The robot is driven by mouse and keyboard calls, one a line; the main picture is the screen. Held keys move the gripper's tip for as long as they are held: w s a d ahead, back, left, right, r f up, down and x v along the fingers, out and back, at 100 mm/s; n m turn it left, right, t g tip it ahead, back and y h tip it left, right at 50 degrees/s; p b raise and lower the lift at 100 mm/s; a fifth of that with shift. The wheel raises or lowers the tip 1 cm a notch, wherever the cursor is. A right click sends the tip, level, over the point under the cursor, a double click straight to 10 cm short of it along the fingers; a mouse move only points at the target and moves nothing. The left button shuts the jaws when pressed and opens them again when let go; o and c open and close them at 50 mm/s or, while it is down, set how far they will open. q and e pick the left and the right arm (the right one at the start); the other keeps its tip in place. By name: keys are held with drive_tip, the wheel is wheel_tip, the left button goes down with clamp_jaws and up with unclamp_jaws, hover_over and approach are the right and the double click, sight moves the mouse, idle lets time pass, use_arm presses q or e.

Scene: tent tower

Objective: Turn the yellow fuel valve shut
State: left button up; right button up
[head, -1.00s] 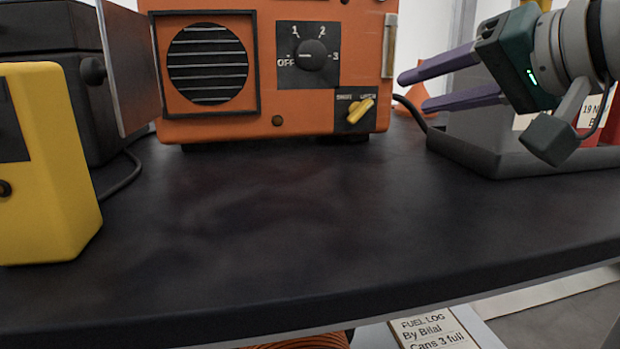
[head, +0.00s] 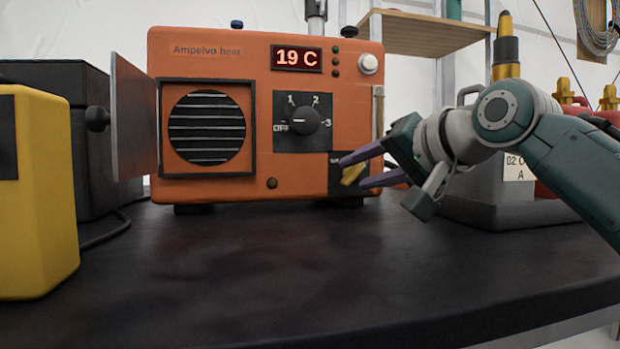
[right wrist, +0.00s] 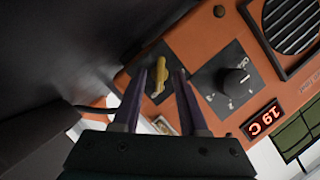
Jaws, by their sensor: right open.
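The yellow fuel valve (head: 352,175) is a small handle on a black plate at the lower right of the orange heater's (head: 213,68) front. In the head view it sits tilted, partly hidden by my fingers. My right gripper (head: 351,173) has two purple fingers, open, reaching in from the right with one above and one below the handle. In the right wrist view the valve (right wrist: 156,72) shows between the spread fingers (right wrist: 162,73); I cannot tell whether either touches it. My left gripper is not in view.
A black dial (head: 304,121) sits above and left of the valve, under a red 19 C display (head: 297,58). A metal door (head: 134,120) stands open at the heater's left. A yellow box (head: 35,200) stands at the left. The tabletop (head: 270,260) in front is clear.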

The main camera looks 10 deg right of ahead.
drive_tip(key=shift+w, duration=0.1)
drive_tip(key=shift+c, duration=0.2)
clamp_jaws()
idle(0.5)
